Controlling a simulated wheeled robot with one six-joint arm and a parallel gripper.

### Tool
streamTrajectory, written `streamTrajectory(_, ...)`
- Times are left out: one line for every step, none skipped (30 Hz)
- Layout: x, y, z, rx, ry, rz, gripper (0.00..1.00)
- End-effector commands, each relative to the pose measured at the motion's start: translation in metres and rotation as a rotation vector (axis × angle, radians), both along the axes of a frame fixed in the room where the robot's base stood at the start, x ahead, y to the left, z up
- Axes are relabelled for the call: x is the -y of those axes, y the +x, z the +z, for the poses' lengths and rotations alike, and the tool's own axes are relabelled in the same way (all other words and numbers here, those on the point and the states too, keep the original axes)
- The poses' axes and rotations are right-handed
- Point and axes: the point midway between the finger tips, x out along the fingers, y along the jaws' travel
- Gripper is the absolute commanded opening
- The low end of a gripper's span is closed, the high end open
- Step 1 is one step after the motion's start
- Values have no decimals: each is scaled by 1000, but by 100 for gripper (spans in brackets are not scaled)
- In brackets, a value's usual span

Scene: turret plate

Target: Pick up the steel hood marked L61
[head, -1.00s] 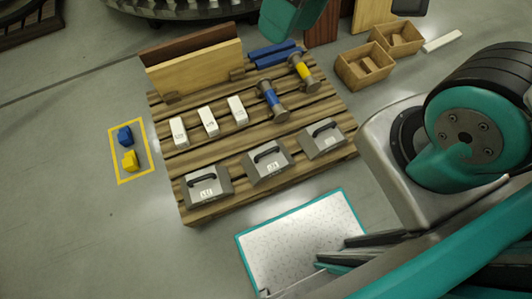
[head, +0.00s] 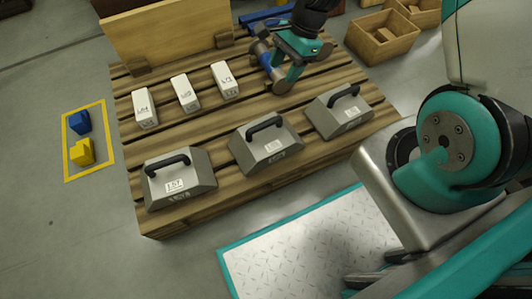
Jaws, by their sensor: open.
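Three grey steel hoods with black handles stand in a row along the front of a wooden pallet (head: 225,203). The left hood (head: 200,172) has a label that seems to read L57. The labels on the middle hood (head: 284,148) and the right hood (head: 362,118) are too small to read, so I cannot tell which is L61. My gripper (head: 276,78) is open, hanging over the back right of the pallet, behind the middle and right hoods. It partly hides a blue-banded spool (head: 265,57); I cannot tell whether they touch.
Three white labelled blocks (head: 185,93) stand behind the hoods. Upright boards (head: 172,32) stand at the back left. Wooden boxes (head: 383,38) are at the back right. A teal-edged plate (head: 300,245) lies in front. Blue (head: 80,122) and yellow (head: 82,152) blocks lie in a floor square.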

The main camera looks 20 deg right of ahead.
Motion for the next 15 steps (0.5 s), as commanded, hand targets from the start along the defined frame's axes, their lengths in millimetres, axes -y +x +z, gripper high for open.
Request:
streamTrajectory(4,0,-28,-21,0,-41,53)
streamTrajectory(6,1,-35,-28,-1,-63,53)
streamTrajectory(8,2,-42,-36,-2,-86,53)
streamTrajectory(9,2,-46,-42,-2,-99,53)
streamTrajectory(10,2,-50,-45,-2,-110,53)
streamTrajectory(10,2,-55,-50,-3,-119,53)
streamTrajectory(9,2,-59,-53,-2,-123,53)
streamTrajectory(8,2,-63,-55,-3,-125,53)
streamTrajectory(5,1,-69,-56,-3,-127,53)
streamTrajectory(3,1,-75,-56,-3,-127,53)
streamTrajectory(1,1,-81,-56,-3,-127,53)
streamTrajectory(-3,0,-91,-57,-3,-125,53)
streamTrajectory(-6,0,-98,-57,-3,-124,53)
streamTrajectory(-8,0,-104,-56,-3,-124,53)
streamTrajectory(-12,0,-113,-56,-3,-124,53)
